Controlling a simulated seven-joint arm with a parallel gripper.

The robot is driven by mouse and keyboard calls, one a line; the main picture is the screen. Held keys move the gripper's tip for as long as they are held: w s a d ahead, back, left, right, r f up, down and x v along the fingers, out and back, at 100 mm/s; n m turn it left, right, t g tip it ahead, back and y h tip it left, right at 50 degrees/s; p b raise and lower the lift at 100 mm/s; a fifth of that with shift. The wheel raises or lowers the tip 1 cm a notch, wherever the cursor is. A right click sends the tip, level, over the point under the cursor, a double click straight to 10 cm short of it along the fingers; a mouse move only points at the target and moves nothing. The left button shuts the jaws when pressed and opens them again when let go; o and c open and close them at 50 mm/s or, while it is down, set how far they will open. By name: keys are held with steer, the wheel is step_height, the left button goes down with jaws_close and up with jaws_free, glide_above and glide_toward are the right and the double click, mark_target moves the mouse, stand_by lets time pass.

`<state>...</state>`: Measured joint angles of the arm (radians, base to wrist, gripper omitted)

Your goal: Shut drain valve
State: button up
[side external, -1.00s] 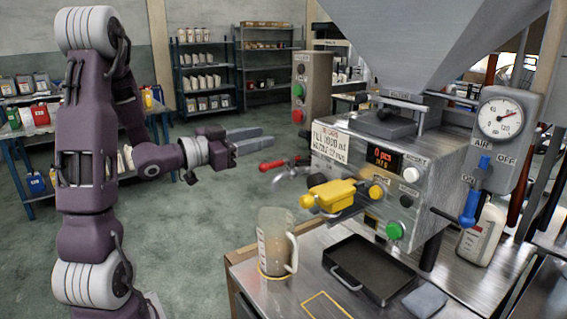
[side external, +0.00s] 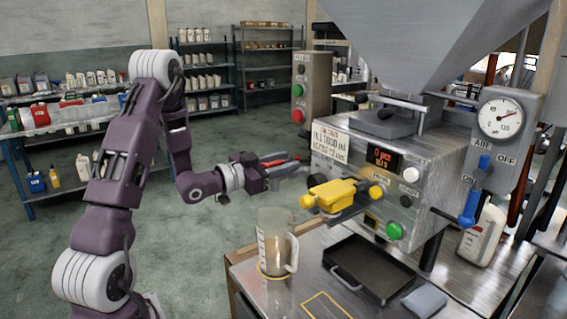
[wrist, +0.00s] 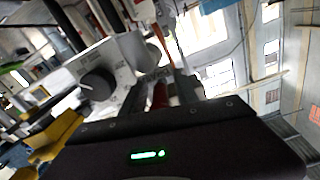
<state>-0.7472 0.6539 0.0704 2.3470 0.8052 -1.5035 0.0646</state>
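The drain valve's red handle (side external: 274,163) is at the left of the metal filling machine (side external: 352,165). My gripper (side external: 292,163) is at the handle, with its grey fingers on either side of the red. The fingers look apart; whether either touches the handle cannot be told. In the wrist view a patch of red handle (wrist: 160,95) shows between the fingers, and most of the valve is hidden. The clear jug (side external: 274,243) with a handle stands on the bench below, holding some brownish content.
A yellow valve body (side external: 333,195) juts from the machine close to the right of my gripper. A dark tray (side external: 370,268) lies on the bench (side external: 290,295). A gauge (side external: 501,118) and blue air lever (side external: 468,208) are at right. Open floor lies at left.

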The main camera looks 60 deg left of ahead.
jaws_close()
stand_by(1.2)
